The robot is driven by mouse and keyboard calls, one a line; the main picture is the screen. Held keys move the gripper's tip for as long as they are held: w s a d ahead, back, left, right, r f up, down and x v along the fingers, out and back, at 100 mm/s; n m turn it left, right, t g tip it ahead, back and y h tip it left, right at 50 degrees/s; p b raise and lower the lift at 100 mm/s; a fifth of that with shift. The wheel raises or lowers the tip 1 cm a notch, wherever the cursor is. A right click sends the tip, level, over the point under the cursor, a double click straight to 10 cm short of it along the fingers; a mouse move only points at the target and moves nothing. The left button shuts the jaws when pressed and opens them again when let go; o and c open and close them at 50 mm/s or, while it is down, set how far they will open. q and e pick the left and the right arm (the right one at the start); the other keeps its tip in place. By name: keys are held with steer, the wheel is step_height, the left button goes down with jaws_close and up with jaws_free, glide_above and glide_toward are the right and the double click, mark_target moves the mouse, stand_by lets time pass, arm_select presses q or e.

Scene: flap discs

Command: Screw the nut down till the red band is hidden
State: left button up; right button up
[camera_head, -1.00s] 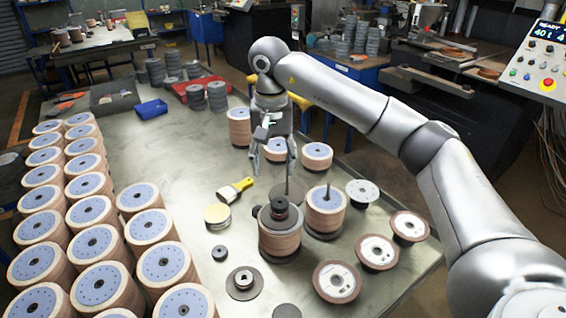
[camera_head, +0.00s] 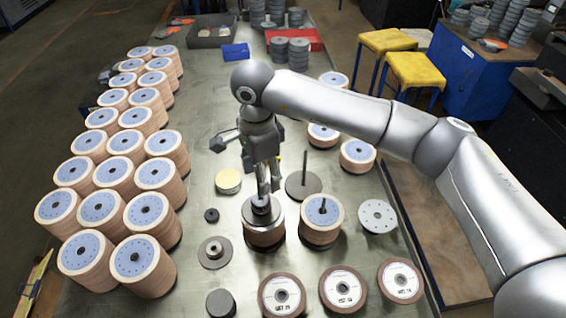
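A stack of tan discs (camera_head: 264,234) stands in the middle of the table, with a dark nut or collar (camera_head: 261,202) on top of it. My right gripper (camera_head: 267,190) comes down from above, its fingertips at the top of that nut. The fingers look close together; whether they touch or grip the nut or spindle cannot be told. They hide the spindle above the nut. No red band shows. My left gripper is not in view.
A second disc stack (camera_head: 321,219) stands just right, and a dark plate with an upright rod (camera_head: 303,183) behind it. Flap discs (camera_head: 342,288) lie in front. Rows of tall stacks (camera_head: 145,262) fill the left. A flanged part (camera_head: 214,252) lies left of the central stack.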

mark_target(261, 201)
steer(key=shift+a+f, duration=0.2)
steer(key=shift+a, duration=0.25)
step_height(261, 201, down, 2)
steer(key=shift+f+b, duration=0.1)
steer(key=shift+b, duration=0.3)
steer(key=shift+d+f, duration=0.15)
steer(key=shift+f, duration=0.1)
step_height(261, 201, down, 2)
steer(key=shift+b, duration=0.4)
step_height(261, 201, down, 2)
steer(key=shift+f+b, duration=0.1)
steer(key=shift+b, duration=1)
steer(key=shift+f+b, duration=0.9)
steer(key=shift+b, duration=0.2)
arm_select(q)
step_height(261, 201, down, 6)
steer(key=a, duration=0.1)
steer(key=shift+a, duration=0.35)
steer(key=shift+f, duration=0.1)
